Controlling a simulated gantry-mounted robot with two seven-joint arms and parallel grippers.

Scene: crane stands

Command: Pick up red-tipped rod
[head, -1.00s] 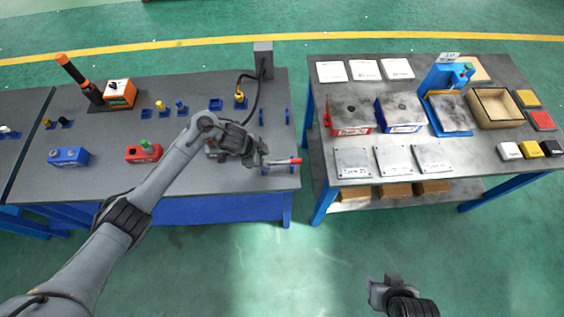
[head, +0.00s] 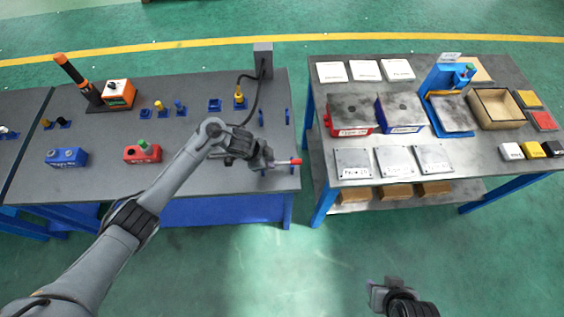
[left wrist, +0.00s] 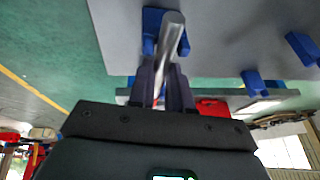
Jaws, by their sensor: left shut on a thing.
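The red-tipped rod (head: 294,162) is at the right front corner of the left table in the head view, its red end pointing right. My left gripper (head: 270,160) covers most of its grey shaft. In the left wrist view, my left gripper's fingers (left wrist: 161,86) are shut on the rod, whose grey metal shaft (left wrist: 171,36) extends past them. A blue holder (left wrist: 151,28) is right behind the shaft; I cannot tell whether the rod still touches it. My right gripper (head: 380,292) is over the floor at the bottom; its fingers are too unclear to judge.
The left table (head: 215,180) carries a red button box (head: 142,153), a blue box (head: 67,157) and several small holders. A grey post (head: 263,60) with a cable stands at its back right. A gap separates it from the right table (head: 470,160), which is crowded with boxes and plates.

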